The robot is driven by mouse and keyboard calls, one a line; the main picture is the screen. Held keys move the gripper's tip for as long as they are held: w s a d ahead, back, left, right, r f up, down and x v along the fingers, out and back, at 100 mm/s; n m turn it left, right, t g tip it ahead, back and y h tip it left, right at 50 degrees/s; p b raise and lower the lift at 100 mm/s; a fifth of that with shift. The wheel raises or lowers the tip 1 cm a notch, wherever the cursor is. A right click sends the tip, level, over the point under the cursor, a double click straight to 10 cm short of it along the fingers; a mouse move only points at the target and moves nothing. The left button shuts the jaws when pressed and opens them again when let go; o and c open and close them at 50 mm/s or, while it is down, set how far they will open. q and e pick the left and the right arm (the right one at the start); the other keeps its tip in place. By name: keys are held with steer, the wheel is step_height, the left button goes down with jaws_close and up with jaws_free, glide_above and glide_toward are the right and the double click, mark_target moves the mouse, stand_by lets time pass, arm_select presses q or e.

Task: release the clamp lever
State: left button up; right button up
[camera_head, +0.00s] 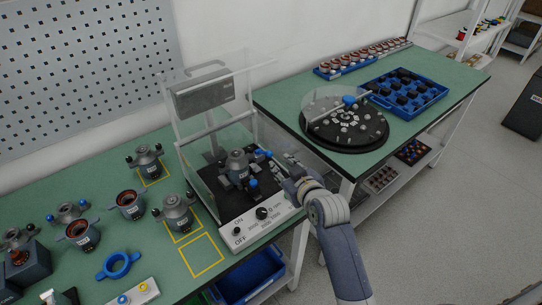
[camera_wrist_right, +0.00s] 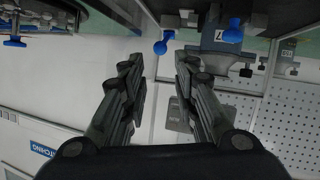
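The test machine (camera_head: 262,226) has a clear box, and a grey motor unit (camera_head: 238,160) stands inside it. A blue-knobbed lever (camera_head: 264,153) shows at the box's right side. A second blue knob (camera_head: 253,184) sits lower at the front; I cannot tell which belongs to the clamp. My right gripper (camera_head: 279,164) is at the box's right side, close to the upper knob. In the right wrist view, the right gripper (camera_wrist_right: 160,75) is open and empty between its fingers. One blue knob (camera_wrist_right: 164,42) shows beyond the fingertips, another (camera_wrist_right: 233,33) farther right. My left gripper is out of view.
Several motor parts, a blue ring (camera_head: 118,265) and yellow-outlined squares (camera_head: 201,256) are on the green bench (camera_head: 98,196) at left. A black turntable (camera_head: 345,145) and blue tray (camera_head: 437,98) are on the other bench. A blue bin (camera_head: 250,277) is below.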

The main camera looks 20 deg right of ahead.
mark_target(271, 155)
steer(key=p+x, duration=0.1)
steer(key=x, duration=0.9)
steer(key=shift+w+f, duration=0.15)
steer(key=shift+f, duration=0.05)
jaws_close()
